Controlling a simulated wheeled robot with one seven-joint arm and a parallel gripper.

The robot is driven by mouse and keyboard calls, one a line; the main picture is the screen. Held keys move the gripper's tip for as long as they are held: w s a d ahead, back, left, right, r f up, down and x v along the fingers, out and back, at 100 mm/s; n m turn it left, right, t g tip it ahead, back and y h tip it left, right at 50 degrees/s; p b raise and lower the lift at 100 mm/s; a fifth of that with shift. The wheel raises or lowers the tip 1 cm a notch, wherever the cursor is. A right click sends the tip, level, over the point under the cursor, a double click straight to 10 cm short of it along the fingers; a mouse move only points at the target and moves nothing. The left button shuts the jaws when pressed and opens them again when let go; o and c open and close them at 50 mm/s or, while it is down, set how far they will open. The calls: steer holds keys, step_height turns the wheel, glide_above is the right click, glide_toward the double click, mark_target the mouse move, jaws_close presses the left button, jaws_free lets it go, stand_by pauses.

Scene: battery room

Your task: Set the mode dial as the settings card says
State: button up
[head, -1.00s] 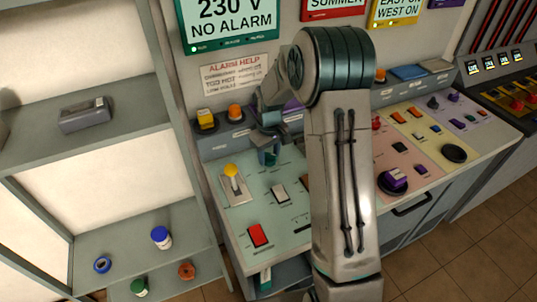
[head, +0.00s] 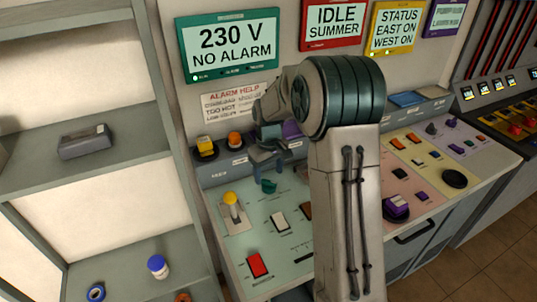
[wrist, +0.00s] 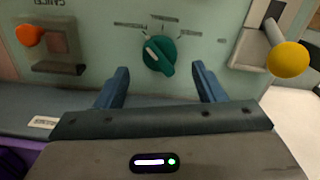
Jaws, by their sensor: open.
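A teal-green rotary dial (wrist: 158,55) sits on the pale green panel, its white mark pointing to the upper left in the wrist view. Small labels fan around its far side, too small to read. The dial also shows in the head view (head: 268,187), partly covered. My gripper (wrist: 160,69) is open, its two blue fingers on either side of the dial and apart from it; I cannot tell the height gap. In the head view my gripper (head: 266,160) is over this panel. I cannot make out a settings card.
A yellow-knobbed lever (head: 231,203) stands near the dial. A red rocker switch (head: 257,264) and white switch (head: 278,219) are on the same panel. Screens behind read "230 V NO ALARM" (head: 231,45) and "IDLE SUMMER" (head: 334,22). Shelves (head: 85,160) stand left.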

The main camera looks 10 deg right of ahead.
mark_target(269, 182)
step_height(269, 182, up, 10)
steer(key=shift+f+b, duration=0.25)
steer(key=shift+b, duration=0.15)
steer(key=s+r+m+t, duration=0.2)
steer(key=s+m+t, duration=0.1)
steer(key=s, duration=2.4)
steer(key=shift+s+a+m, duration=0.15)
steer(key=shift+s+m, duration=0.25)
steer(key=shift+m, duration=0.4)
